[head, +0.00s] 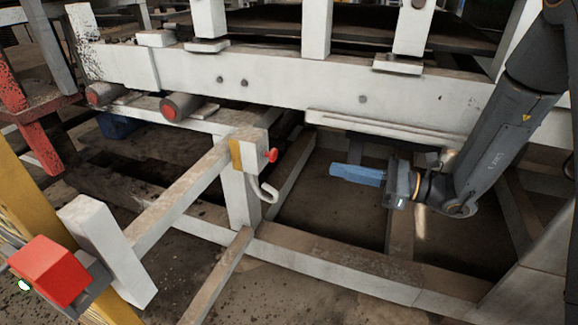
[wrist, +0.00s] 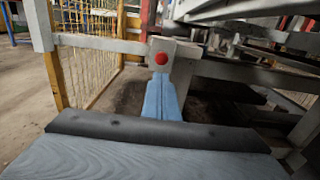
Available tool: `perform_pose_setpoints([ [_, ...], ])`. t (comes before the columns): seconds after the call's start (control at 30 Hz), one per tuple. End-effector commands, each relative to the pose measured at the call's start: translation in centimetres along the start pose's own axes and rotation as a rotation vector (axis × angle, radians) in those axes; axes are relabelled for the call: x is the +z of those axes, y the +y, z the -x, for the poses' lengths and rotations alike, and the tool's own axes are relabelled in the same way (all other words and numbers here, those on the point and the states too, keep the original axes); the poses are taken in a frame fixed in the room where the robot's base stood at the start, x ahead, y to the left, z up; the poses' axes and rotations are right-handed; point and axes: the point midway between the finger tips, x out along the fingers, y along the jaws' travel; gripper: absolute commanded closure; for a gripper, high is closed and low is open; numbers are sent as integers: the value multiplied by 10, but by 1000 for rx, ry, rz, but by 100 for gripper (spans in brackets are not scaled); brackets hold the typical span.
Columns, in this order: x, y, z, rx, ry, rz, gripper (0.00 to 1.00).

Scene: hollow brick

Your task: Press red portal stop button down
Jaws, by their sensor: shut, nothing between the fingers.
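The red stop button (head: 271,155) sticks out to the right from a small box (head: 248,155), yellow on its left side and pale on the other, on a white frame post. In the wrist view the red button (wrist: 162,58) faces me, just above the tips of the fingers. My gripper (head: 334,171) has blue fingers, shut and empty, pointing left toward the button. A clear gap shows between the fingertips and the button in the head view. The shut fingers also show in the wrist view (wrist: 161,80), slightly below the button.
A long white beam (head: 290,88) runs above my gripper. A grey curved hook (head: 264,191) hangs under the button box. Lower white rails (head: 335,275) cross below. A red box (head: 48,272) stands at the lower left. Open space lies between fingers and button.

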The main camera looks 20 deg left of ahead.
Motion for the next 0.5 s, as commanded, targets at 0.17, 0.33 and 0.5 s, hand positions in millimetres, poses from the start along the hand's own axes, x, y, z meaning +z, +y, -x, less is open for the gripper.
perform_pose_setpoints([
  [0.17, -1, -3, 0, -9, -8, -3, 100],
  [0.33, -1, -2, 0, -8, -7, -3, 100],
  [0.5, -1, -2, -8, -5, -6, -3, 100],
])
